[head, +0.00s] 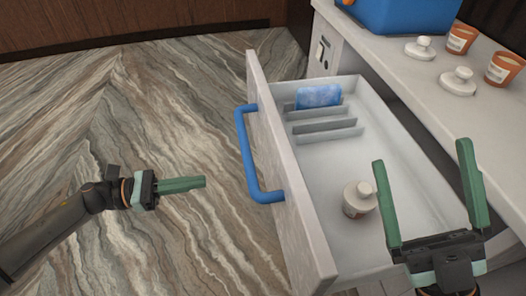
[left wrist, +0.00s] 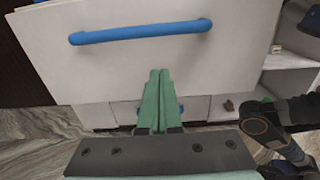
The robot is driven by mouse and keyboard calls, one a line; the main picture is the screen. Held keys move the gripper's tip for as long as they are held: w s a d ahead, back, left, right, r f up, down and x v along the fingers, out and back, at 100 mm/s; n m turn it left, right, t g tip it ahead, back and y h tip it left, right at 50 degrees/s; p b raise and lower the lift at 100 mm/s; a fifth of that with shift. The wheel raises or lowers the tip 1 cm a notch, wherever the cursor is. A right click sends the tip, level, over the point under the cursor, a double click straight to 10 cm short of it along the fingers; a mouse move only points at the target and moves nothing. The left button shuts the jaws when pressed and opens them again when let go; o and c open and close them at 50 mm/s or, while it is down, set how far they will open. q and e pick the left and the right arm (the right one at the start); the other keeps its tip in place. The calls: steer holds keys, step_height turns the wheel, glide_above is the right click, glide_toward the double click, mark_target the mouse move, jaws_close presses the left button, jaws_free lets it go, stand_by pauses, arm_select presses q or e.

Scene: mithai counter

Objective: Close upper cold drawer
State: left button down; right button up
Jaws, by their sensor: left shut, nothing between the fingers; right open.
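The upper cold drawer (head: 290,190) is pulled out from the counter, with a pale front panel and a blue bar handle (head: 248,160). Inside it are upright dividers, a blue ice pack (head: 318,96) and a lidded jar (head: 359,199). My left gripper (head: 204,182) is shut and empty, left of the handle and apart from it. The left wrist view shows its shut fingers (left wrist: 157,75) in front of the drawer front, below the handle (left wrist: 140,33). My right gripper (head: 420,152) is open and empty, in front of the drawer's right part in the head view.
On the white countertop (head: 385,50) stand a blue box (head: 400,12), two white lids (head: 458,81) and orange jars (head: 503,69). The patterned floor (head: 130,120) left of the drawer is clear. Open shelves (left wrist: 290,82) show right of the drawer in the left wrist view.

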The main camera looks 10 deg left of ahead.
arm_select(q)
glide_toward(272, 169)
steer(key=x, duration=0.7)
steer(key=shift+w+a+f+b, duration=0.1)
steer(key=shift+w+f+b, duration=0.1)
steer(key=shift+b, duration=0.1)
